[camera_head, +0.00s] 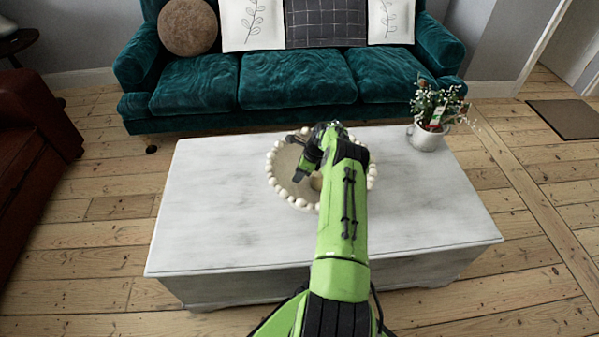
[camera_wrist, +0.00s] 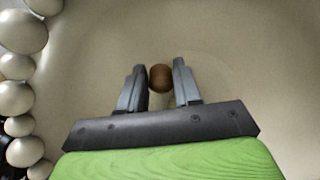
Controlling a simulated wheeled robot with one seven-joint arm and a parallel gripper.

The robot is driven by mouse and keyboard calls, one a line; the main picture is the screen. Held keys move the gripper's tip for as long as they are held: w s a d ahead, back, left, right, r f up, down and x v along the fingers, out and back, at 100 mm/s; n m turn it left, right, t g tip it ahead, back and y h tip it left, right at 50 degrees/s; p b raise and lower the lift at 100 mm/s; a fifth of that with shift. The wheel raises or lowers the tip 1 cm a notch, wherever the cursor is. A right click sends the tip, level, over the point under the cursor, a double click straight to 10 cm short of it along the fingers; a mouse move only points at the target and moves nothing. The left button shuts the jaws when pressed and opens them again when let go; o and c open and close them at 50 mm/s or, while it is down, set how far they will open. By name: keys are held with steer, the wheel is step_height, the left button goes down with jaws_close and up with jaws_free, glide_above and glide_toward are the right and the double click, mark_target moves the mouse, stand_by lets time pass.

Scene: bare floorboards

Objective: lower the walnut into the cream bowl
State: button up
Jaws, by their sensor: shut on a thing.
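The cream bowl (camera_head: 281,178) is a wide, shallow round dish with large cream beads around its rim. It stands on the white table, partly hidden by my arm. In the wrist view its smooth inside (camera_wrist: 250,70) fills most of the picture, with the beads (camera_wrist: 20,98) along the left. My gripper (camera_head: 299,177) points down over the bowl. In the wrist view my gripper (camera_wrist: 159,69) is shut on the walnut (camera_wrist: 160,79), a small round brown thing between the fingertips. The walnut is over the bowl's inside; I cannot tell whether it touches the bottom. I cannot make it out in the head view.
The white table (camera_head: 215,225) is clear on its left and front right. A potted plant in a metal pot (camera_head: 426,138) stands at its back right corner. A teal sofa (camera_head: 295,80) is behind the table, and a brown leather seat (camera_head: 30,150) is at the left.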

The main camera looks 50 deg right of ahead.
steer(key=shift+f, duration=2.05)
stand_by(0.7)
steer(key=o, duration=1.1)
steer(key=shift+a, duration=0.1)
steer(key=p+v, duration=0.2)
steer(key=v, duration=0.6)
steer(key=p+v, duration=0.3)
steer(key=v, duration=0.5)
steer(key=shift+d+p, duration=0.2)
steer(key=shift+p, duration=0.15)
steer(key=shift+w, duration=0.15)
